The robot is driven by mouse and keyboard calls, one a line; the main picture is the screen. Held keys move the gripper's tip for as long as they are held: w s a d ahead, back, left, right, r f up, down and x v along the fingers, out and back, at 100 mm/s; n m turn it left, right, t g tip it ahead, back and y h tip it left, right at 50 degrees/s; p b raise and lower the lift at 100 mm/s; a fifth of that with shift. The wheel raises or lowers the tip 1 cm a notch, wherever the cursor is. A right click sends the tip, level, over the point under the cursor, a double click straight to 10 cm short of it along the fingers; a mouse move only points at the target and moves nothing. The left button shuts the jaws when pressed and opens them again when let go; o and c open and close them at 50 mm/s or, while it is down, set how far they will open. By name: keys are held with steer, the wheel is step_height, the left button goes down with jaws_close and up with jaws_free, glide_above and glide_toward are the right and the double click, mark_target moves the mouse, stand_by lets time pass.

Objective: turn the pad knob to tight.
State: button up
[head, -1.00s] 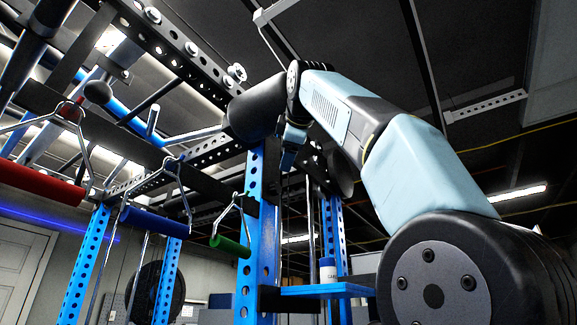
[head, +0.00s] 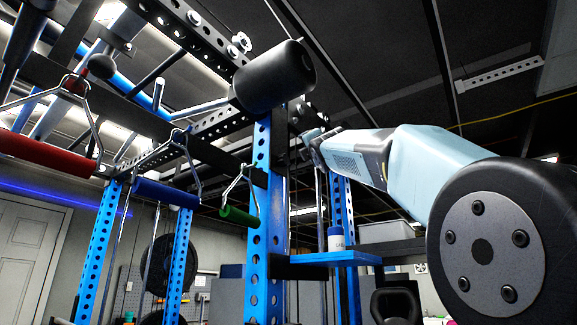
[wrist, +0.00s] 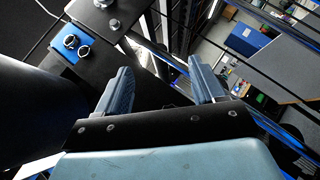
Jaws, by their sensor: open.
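A thick black roller pad (head: 275,78) sticks out near the top of the blue upright (head: 262,190) of the rack. I cannot pick out the pad knob or its setting with certainty. My gripper (head: 312,136) is beside the top of that upright, below and right of the pad; its fingers are small and dark in the head view. In the wrist view my gripper (wrist: 162,84) is open, with nothing between its two blue-grey fingers. There, a dark rounded shape at the left edge may be the pad. Silver round fittings (wrist: 115,24) sit on a black plate beyond the left finger.
Red (head: 45,155), blue (head: 165,193) and green (head: 240,216) handles hang at the left. A blue shelf (head: 325,258) with a small bottle (head: 336,240) lies below my arm. Black beams run overhead. There is open space right of the rack.

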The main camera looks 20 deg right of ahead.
mark_target(286, 163)
steer(key=s+f+n+g+y, duration=0.2)
steer(key=s+f+n+y, duration=0.2)
steer(key=f+n+y, duration=1.35)
steer(key=w+a+r+n, duration=0.1)
steer(key=w+r, duration=0.1)
steer(key=r, duration=0.2)
steer(key=w+a+r+y, duration=0.1)
steer(key=w+a+r, duration=0.1)
steer(key=w+r, duration=0.1)
steer(key=w+a+r+n, duration=0.1)
steer(key=w+a+r, duration=0.1)
steer(key=r, duration=0.3)
steer(key=shift+w+a+r+n+y, duration=0.2)
steer(key=shift+w+r+n+y, duration=0.15)
steer(key=shift+w, duration=0.1)
steer(key=c, duration=1.1)
steer(key=shift+o, duration=0.2)
steer(key=shift+m+t+h, duration=0.3)
steer(key=shift+m+h, duration=0.1)
